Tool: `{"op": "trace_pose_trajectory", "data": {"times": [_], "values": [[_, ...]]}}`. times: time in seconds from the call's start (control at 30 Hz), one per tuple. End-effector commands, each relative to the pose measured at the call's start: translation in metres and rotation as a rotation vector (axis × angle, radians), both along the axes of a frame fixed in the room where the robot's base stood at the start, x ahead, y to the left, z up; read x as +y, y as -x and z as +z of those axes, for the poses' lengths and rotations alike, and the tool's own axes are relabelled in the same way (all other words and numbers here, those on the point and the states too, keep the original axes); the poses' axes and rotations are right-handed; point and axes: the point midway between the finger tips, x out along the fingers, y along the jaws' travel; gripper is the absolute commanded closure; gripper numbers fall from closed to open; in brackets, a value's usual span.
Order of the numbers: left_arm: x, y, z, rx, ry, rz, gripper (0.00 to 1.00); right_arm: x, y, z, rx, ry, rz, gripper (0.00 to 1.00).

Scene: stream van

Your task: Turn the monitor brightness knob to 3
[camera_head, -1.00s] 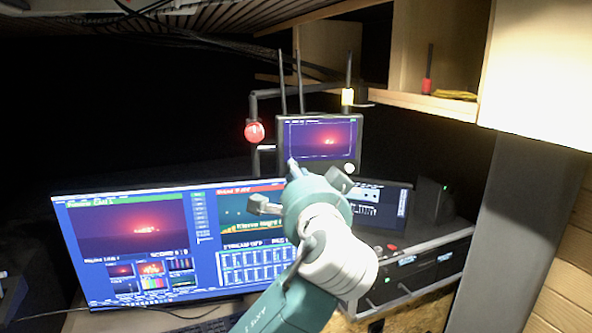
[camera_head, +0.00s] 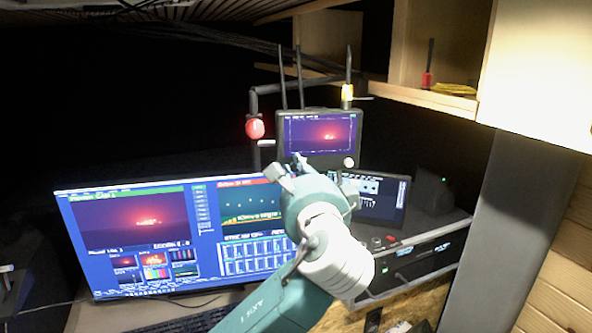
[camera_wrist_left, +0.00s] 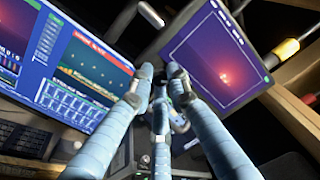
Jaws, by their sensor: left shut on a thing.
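The small field monitor (camera_head: 320,133) stands above the desk with a red-orange picture on its screen; it also shows tilted in the left wrist view (camera_wrist_left: 218,58). A pale round knob (camera_head: 349,162) is visible at its lower right corner, clear of my fingers. My left gripper (camera_head: 290,167) reaches to the monitor's lower left edge. In the left wrist view its blue fingertips (camera_wrist_left: 160,75) are close together there. It is shut on the monitor brightness knob, which the fingers hide; its setting cannot be read. My right gripper is not in view.
A wide screen (camera_head: 150,235) stands below left, with a darker screen (camera_head: 375,198) to the right. A red lamp (camera_head: 255,129) is on a pole left of the monitor. A wooden shelf (camera_head: 425,98) is at the upper right. A rack (camera_head: 420,260) is at the lower right.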

Motion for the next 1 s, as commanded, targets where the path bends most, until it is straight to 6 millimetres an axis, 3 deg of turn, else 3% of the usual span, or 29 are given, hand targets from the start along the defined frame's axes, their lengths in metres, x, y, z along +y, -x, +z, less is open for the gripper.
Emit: {"op": "trace_pose_trajectory", "data": {"times": [0.47,0.5,0.6,0.87,1.0], "values": [[-0.002,0.000,-0.001,0.005,-0.014,-0.003,1.00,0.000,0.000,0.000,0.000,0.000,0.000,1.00],[-0.001,0.000,-0.001,0.004,-0.014,-0.003,0.80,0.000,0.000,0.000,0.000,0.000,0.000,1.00],[-0.001,0.000,-0.001,0.004,-0.014,-0.003,0.65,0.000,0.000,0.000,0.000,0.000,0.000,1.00],[-0.001,0.001,-0.001,0.005,-0.013,-0.001,0.65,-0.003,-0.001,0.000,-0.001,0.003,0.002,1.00],[-0.003,0.010,-0.001,0.003,-0.012,-0.004,0.65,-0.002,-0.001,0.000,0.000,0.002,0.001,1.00]]}}
